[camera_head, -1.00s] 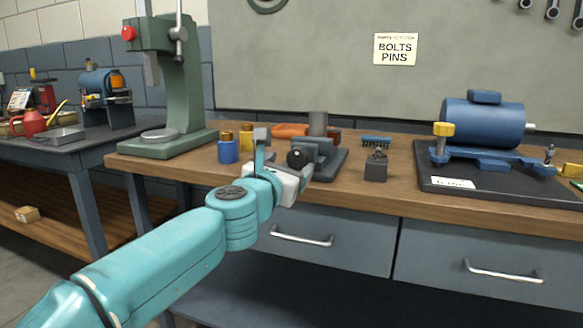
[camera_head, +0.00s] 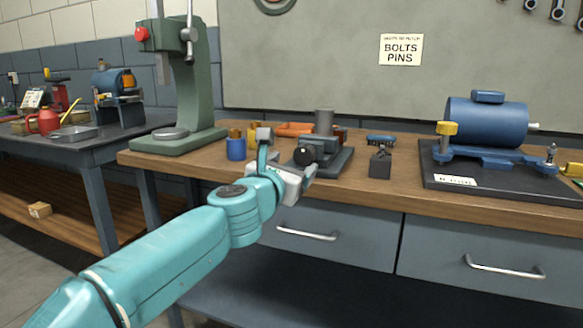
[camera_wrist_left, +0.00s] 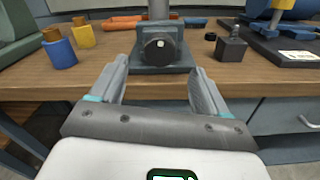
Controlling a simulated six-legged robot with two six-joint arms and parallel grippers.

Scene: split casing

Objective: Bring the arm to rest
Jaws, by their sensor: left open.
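My left arm (camera_head: 165,250) reaches in from the lower left in the head view. Its gripper (camera_head: 288,157) is in front of the bench's front edge, near a dark grey split casing on a base (camera_head: 326,152). In the left wrist view the two fingers of the gripper (camera_wrist_left: 160,85) stand apart with nothing between them. The casing (camera_wrist_left: 162,45) lies beyond the fingertips, with a dark round knob facing me. My right gripper is not in view.
The wooden bench (camera_head: 400,190) carries a green press (camera_head: 185,90), a blue pot (camera_head: 236,148), a small dark block (camera_head: 380,166) and a blue motor (camera_head: 487,122) on a black plate. Drawers with handles are below. A side table (camera_head: 80,150) stands at the left.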

